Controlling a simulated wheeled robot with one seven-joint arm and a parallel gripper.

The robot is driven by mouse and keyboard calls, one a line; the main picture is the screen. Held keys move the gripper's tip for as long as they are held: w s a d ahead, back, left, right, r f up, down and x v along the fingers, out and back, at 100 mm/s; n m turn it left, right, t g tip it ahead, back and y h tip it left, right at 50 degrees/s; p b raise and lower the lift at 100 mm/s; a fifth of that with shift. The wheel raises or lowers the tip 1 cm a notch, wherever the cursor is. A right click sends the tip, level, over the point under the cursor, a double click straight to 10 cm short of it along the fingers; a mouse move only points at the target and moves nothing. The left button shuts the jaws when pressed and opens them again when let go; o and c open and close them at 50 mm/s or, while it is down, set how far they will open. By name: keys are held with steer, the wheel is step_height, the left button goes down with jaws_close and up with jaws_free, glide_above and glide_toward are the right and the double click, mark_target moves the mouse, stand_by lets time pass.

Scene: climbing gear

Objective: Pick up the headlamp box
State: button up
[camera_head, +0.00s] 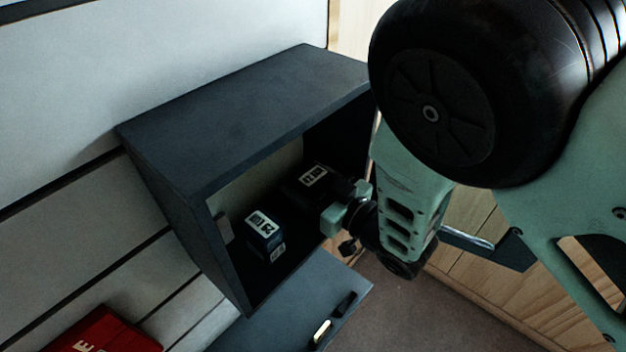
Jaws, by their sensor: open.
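Two small dark boxes stand inside an open wall cabinet (240,125). The nearer, dark blue box (266,238) has white labels on its top and front. The other box (312,177), farther back and to the right, is blackish with a white label on top. The print is too small to tell which is the headlamp box. My gripper (342,212) is at the right side of the cabinet opening, to the right of both boxes. It is open and looks empty. My arm's links hide part of the opening's right side, and the fingertips are hard to make out.
The cabinet's dark door (295,305) hangs folded down below the opening. A red box (102,333) with white letters is at the lower left. Slatted white wall is behind the cabinet. Wooden panels (520,285) and bare floor (410,315) are at the right.

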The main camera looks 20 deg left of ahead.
steer(key=shift+w+a, duration=0.2)
steer(key=shift+a, duration=0.2)
steer(key=shift+c, duration=0.3)
steer(key=c, duration=0.7)
steer(key=shift+c, duration=0.2)
